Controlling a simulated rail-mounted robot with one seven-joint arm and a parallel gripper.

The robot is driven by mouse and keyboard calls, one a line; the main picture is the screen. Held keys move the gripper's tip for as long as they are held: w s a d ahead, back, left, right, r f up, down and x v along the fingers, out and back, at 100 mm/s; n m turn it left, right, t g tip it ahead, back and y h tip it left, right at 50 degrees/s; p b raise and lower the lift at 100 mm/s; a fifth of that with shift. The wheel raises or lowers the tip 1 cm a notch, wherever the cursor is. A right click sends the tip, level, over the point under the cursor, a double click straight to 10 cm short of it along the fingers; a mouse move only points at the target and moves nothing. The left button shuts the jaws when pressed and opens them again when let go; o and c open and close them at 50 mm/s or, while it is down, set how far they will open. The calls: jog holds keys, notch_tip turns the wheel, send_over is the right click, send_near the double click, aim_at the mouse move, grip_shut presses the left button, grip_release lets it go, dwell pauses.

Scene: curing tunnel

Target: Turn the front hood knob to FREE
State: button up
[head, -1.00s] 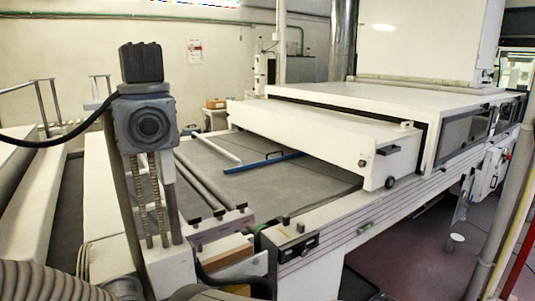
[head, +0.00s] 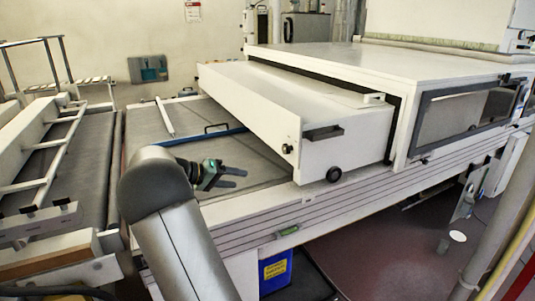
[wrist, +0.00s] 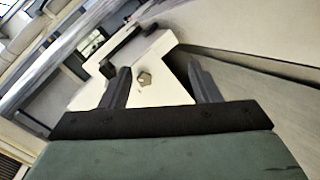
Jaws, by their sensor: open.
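The white front hood (head: 255,105) sticks out over the grey belt. A small dark knob (head: 287,149) sits on its end face near the left edge. In the wrist view it seems to be the hexagonal, light metallic knob (wrist: 144,78), ahead of and between my fingers. My gripper (head: 232,178) is open and empty, left of the hood's end face and apart from the knob. The fingers also show in the wrist view (wrist: 163,80). I cannot read any FREE mark or tell the knob's setting.
A black handle (head: 323,132) and a larger black round knob (head: 333,174) are on the same end face. A blue bar (head: 205,136) and a white bar (head: 164,117) lie on the belt (head: 240,160). The machine's side rail (head: 270,215) runs below the hood.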

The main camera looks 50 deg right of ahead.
jog(key=w+d+r+m+g+h, duration=0.2)
jog(key=w+d+m+h, duration=0.1)
jog(key=w+d+h, duration=0.15)
jog(key=p, duration=0.4)
send_near(284, 150)
jog(key=x, duration=0.8)
jog(key=shift+s+d+r, duration=0.1)
jog(key=shift+d, duration=0.2)
jog(key=c, duration=1)
